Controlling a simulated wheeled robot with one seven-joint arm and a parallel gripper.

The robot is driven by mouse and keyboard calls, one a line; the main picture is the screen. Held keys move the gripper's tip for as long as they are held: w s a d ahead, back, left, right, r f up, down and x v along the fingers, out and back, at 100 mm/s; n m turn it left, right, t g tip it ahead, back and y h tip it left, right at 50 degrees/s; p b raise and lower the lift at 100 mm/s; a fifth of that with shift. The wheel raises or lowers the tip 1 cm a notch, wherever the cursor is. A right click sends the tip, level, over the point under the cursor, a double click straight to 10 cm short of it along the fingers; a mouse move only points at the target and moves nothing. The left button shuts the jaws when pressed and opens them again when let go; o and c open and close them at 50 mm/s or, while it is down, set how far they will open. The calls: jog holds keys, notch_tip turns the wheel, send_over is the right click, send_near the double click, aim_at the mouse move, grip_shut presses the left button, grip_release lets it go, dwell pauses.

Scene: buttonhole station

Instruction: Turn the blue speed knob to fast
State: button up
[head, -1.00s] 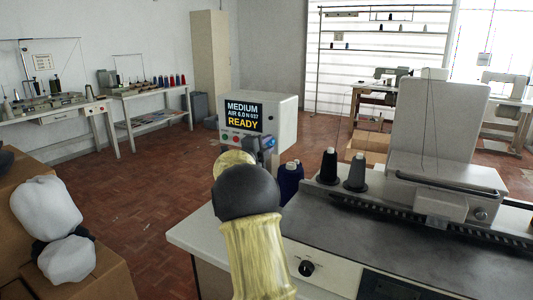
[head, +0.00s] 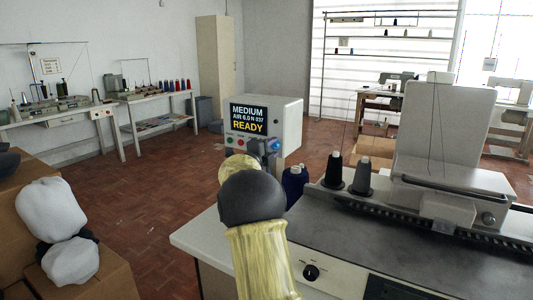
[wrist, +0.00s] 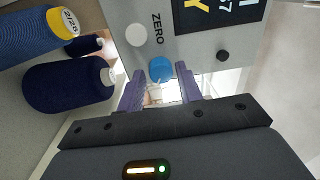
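The blue speed knob (head: 275,145) is on the lower front of a white control box (head: 291,120), at the right end of its row of buttons. The box's screen (head: 249,118) reads MEDIUM, AIR 6.0 N 037, READY. In the wrist view the knob (wrist: 160,69) lies between the two purple fingertips of my gripper (wrist: 159,76). The fingers are apart, with a gap visible on both sides of the knob. I cannot tell how deep the knob sits between them. In the head view my arm hides most of the gripper.
A dark blue thread spool (head: 294,185) stands close below the box; it and other blue spools show at left in the wrist view (wrist: 66,86).

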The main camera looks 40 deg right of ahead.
jog(key=v, duration=1.7)
jog(key=shift+a, duration=0.2)
jog(key=shift+f, duration=0.1)
jog(key=a+f+n+t+y, duration=0.5)
jog(key=a+f+n+y, duration=0.85)
jog(key=a+n, duration=0.5)
jog(key=s+a+f+n+g+y, duration=0.2)
jog(key=s+f+n+g, duration=0.35)
jog(key=s, duration=0.55)
jog(key=s+a+f+n+g+y, duration=0.2)
jog(key=s+a+f+n+g, duration=0.15)
jog(key=s+f+n, duration=0.55)
notch_tip(320, 180, up, 32)
jog(key=s+m+p, duration=0.2)
jog(key=s+p, duration=0.1)
jog(key=p, duration=2.6)
jog(key=shift+d, duration=0.4)
